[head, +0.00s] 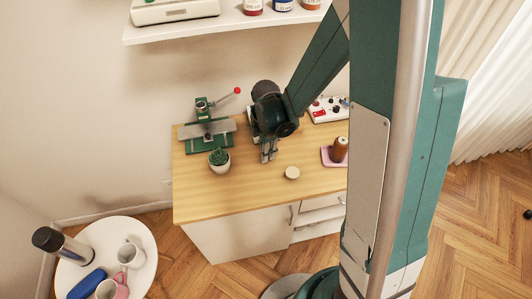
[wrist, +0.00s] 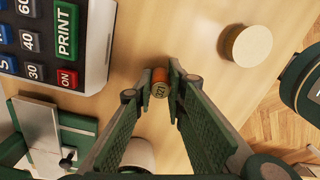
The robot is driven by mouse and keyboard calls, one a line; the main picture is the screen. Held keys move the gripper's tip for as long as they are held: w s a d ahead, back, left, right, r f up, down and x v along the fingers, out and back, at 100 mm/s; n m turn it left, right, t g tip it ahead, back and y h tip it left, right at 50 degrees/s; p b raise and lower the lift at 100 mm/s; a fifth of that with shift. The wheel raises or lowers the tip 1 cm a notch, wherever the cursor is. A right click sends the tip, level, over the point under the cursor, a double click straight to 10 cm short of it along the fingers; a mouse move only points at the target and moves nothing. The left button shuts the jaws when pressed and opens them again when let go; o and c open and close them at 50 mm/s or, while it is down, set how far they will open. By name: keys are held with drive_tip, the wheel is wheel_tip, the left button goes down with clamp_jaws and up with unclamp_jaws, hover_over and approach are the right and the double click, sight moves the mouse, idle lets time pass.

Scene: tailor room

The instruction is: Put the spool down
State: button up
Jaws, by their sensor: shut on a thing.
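My gripper (head: 268,158) is over the wooden desk, between the potted plant and the pale round disc. In the head view the spool is too small or hidden to make out. The fingertips are low near the desk top; I cannot tell whether the spool touches it.
A round disc (head: 291,172) lies right of my gripper. A green press (head: 208,133) and a potted cactus (head: 219,160) stand left. A keypad device (wrist: 62,40) is behind. The desk's front (head: 235,196) is clear.

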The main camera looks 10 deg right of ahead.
drive_tip(key=o, duration=0.7)
drive_tip(key=shift+r+p, duration=0.2)
drive_tip(key=shift+p, duration=0.1)
wheel_tip(320, 180, up, 12)
drive_tip(key=p, duration=0.1)
drive_tip(key=shift+p, duration=0.35)
idle(0.5)
